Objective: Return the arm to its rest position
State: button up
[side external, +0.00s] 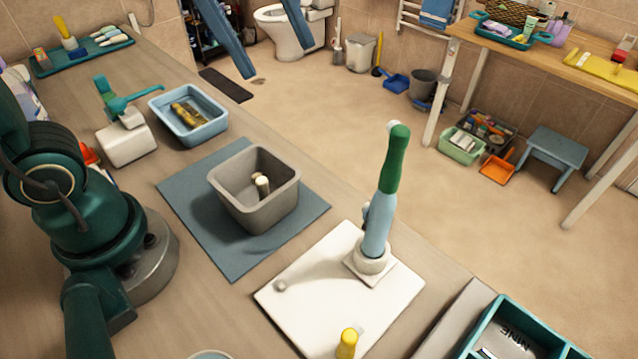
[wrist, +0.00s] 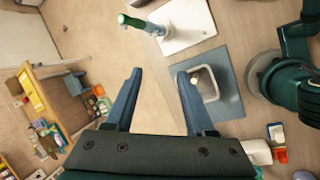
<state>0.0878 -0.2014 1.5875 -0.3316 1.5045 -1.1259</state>
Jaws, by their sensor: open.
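My gripper (side external: 276,60) hangs in from the top edge of the side external view, its two blue fingers spread apart with nothing between them. In the wrist view my gripper (wrist: 159,74) is also open and empty, high above the cart's edge and the floor. The green base of my arm stands at the left of the cart. A grey bin (side external: 232,213) sits on a blue-grey mat (side external: 208,255) and holds small pale cylinders. To its right a green and light-blue handle-like object (side external: 388,195) stands upright in a white holder on a white board (side external: 315,280).
A blue tray (side external: 218,128) with a gold item and a white box (side external: 127,142) with a teal fixture stand behind the mat. A yellow-topped object (side external: 347,342) and a teal compartment box (side external: 550,335) are at the front. A wooden bench (side external: 585,72) stands across open floor.

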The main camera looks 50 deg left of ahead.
jog(key=s+a+f+m+t+y, duration=0.3)
jog(key=a+f+m, duration=0.5)
jog(key=f+m, duration=0.3)
jog(key=shift+s+a+f+m+y, duration=0.3)
jog(key=shift+s+f+y, duration=0.3)
jog(key=shift+s, duration=0.1)
